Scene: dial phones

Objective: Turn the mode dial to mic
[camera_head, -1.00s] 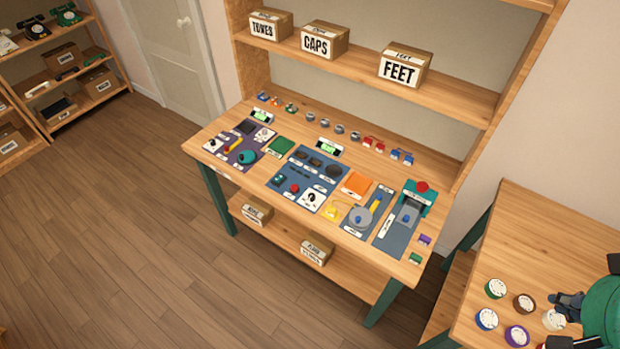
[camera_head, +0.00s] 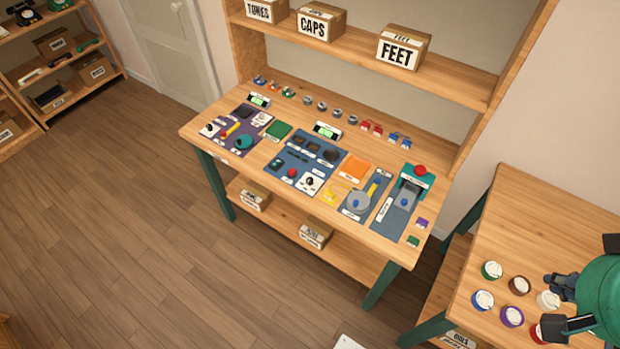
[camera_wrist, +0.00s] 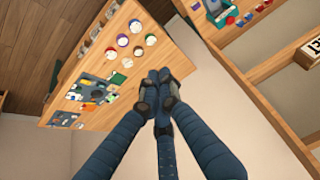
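The workbench (camera_head: 228,172) carries several coloured mats with controls. A white card with a black knob (camera_head: 311,183) sits on the middle blue mat (camera_head: 296,160). A similar white dial card (camera_head: 262,119) sits on the purple mat (camera_head: 222,143). Their lettering is too small to read, so I cannot tell which is the mode dial. My gripper (camera_wrist: 158,80) shows dark finger pads close together in the wrist view, with nothing seen between them. In the head view it is at the lower right, over the side table and well apart from the mats. Its opening is unclear.
The side table (camera_head: 545,220) holds several round dials, including a green-rimmed one (camera_head: 491,270) near my gripper. Open wooden floor (camera_head: 120,220) lies in front.

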